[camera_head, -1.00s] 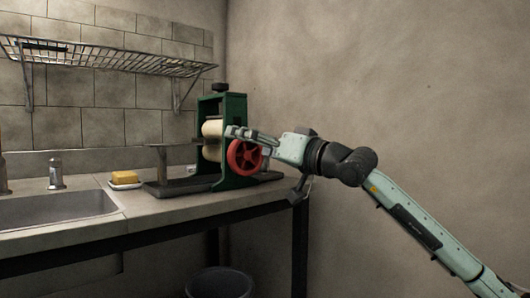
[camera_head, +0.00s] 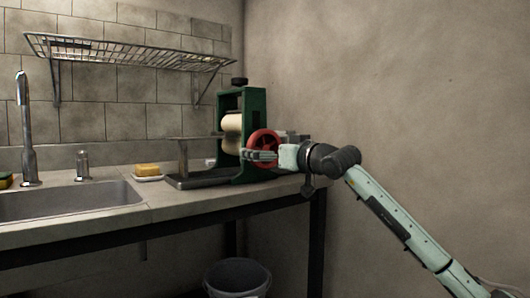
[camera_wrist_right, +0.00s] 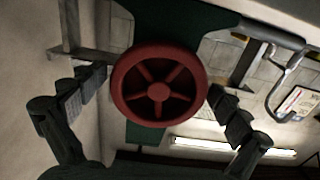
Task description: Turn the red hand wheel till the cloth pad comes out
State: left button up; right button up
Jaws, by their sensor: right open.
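The red hand wheel (camera_head: 257,137) is on the side of a green-framed wringer (camera_head: 257,105) with cream rollers (camera_head: 232,134). My right gripper (camera_head: 264,152) is at the wheel, with one finger across its lower part in the head view. In the right wrist view the wheel (camera_wrist_right: 160,90) faces the camera between the two spread fingers of the gripper (camera_wrist_right: 158,88). The fingers lie close to its left and right rim; I cannot tell whether they touch it. I see no cloth pad; the rollers are partly hidden by the frame. My left gripper is out of view.
A dark tray (camera_head: 190,183) lies under the wringer. A yellow sponge (camera_head: 148,169) on a white dish, a soap pump (camera_head: 82,165) and a sink (camera_head: 70,203) are to the left. A wire shelf (camera_head: 130,50) hangs above. A bucket (camera_head: 237,276) stands below the counter.

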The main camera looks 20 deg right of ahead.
jog(key=c, duration=1)
jog(key=shift+o, duration=0.2)
jog(key=shift+m, duration=0.3)
